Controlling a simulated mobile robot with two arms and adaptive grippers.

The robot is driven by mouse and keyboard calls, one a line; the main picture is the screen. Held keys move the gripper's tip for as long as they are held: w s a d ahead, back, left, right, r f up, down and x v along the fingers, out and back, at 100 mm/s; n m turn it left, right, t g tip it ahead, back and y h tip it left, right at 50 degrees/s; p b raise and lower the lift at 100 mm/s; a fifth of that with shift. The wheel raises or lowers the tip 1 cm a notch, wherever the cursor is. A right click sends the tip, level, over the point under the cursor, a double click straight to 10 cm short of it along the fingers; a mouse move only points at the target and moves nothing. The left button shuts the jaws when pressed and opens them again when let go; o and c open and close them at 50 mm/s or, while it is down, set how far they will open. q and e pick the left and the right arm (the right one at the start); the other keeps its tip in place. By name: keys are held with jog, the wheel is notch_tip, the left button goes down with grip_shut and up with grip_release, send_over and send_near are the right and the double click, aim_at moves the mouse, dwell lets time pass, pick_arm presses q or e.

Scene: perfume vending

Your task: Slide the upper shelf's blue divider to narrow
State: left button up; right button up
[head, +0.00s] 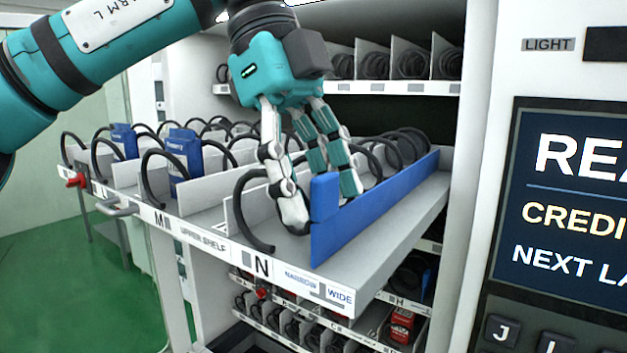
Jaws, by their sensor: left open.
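The blue divider (375,208) stands upright along the right part of the pulled-out upper shelf (385,250), with a raised blue tab (324,197) at its front end. The shelf's front edge carries a NARROW / WIDE label (318,285) beside the letter N. My left gripper (320,205) points down at the divider's front end. Its fingers are open, with the pale finger left of the tab and the teal fingers right of and behind it. I cannot tell whether any finger touches the tab. My right gripper is out of view.
Black coils (250,210) and pale partitions (205,190) fill the lanes left of the divider. Blue boxes (184,152) stand in lanes further left. The machine's display panel (570,200) is at right. A lower shelf with a red item (402,322) lies underneath.

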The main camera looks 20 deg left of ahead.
pick_arm(q)
jog(key=shift+r, duration=0.2)
jog(key=s+v, duration=0.1)
jog(key=v, duration=0.6)
jog(key=shift+w, duration=0.45)
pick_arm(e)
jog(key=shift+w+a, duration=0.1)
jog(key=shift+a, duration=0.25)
pick_arm(q)
jog(key=shift+a, duration=0.15)
jog(key=shift+r, duration=0.1)
